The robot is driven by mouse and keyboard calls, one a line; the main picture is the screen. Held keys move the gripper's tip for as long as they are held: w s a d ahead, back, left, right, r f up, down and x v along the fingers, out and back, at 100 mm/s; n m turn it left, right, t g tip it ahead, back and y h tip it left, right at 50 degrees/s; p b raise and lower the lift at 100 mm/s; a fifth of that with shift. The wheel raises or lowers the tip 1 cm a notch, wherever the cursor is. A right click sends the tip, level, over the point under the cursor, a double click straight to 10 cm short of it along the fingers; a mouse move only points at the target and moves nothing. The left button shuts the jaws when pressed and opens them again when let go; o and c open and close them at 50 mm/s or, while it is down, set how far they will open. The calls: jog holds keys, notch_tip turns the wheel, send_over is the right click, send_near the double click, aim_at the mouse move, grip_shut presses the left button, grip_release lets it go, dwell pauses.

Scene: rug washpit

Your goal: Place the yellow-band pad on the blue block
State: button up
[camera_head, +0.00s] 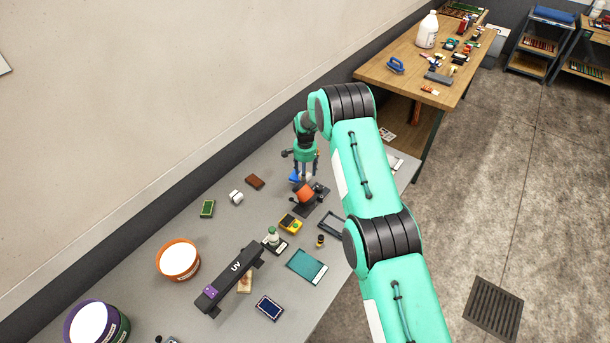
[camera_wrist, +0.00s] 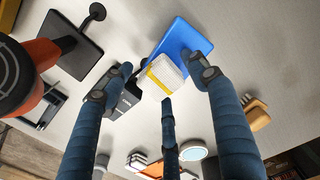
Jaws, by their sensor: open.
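The blue block (camera_wrist: 183,42) lies on the grey table in the wrist view; part of it also shows under my gripper in the head view (camera_head: 294,179). The white pad with a yellow band (camera_wrist: 165,70) overlaps the block's lower-left end in the wrist view, with blue showing around part of it. I cannot tell how firmly or how flat it rests there. My gripper (camera_wrist: 162,84) is open, its blue fingers spread around the pad and apart from it. In the head view my gripper (camera_head: 306,168) points down close above the block.
A dark box (camera_wrist: 122,103) stands just left of the pad. An orange-and-black round object (camera_head: 305,194) stands close by. Other pads (camera_wrist: 138,160) lie at the bottom of the wrist view. A yellow device (camera_head: 290,223) and a UV lamp (camera_head: 231,279) stand nearer on the table.

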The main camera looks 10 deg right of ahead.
notch_tip(320, 180, up, 12)
jog(key=b, duration=0.1)
dwell(0.7)
jog(key=shift+r, duration=0.1)
dwell(0.6)
jog(key=s+d+r+n+t, duration=0.1)
jog(key=s+r, duration=0.3)
jog(key=r, duration=0.6)
jog(key=s+d+r+n, duration=0.1)
jog(key=s+r, duration=0.3)
jog(key=r, duration=0.6)
jog(key=s+d+r+n+t, duration=0.2)
jog(key=s+r, duration=1.3)
jog(key=r, duration=0.3)
jog(key=s+d+r+n+t, duration=0.1)
jog(key=s+r, duration=0.2)
jog(key=s, duration=0.6)
jog(key=s+r+n, duration=0.1)
jog(key=s+r, duration=0.3)
jog(key=s, duration=0.5)
jog(key=s+d+f+n+t, duration=0.1)
jog(key=s+f+n, duration=0.1)
jog(key=s, duration=1.8)
jog(key=shift+f+n+t, duration=0.3)
jog(key=shift+f+n, duration=0.1)
jog(key=shift+n, duration=0.1)
jog(key=shift+w+f+b, duration=0.1)
jog(key=shift+f+b, duration=0.05)
jog(key=shift+b, duration=0.25)
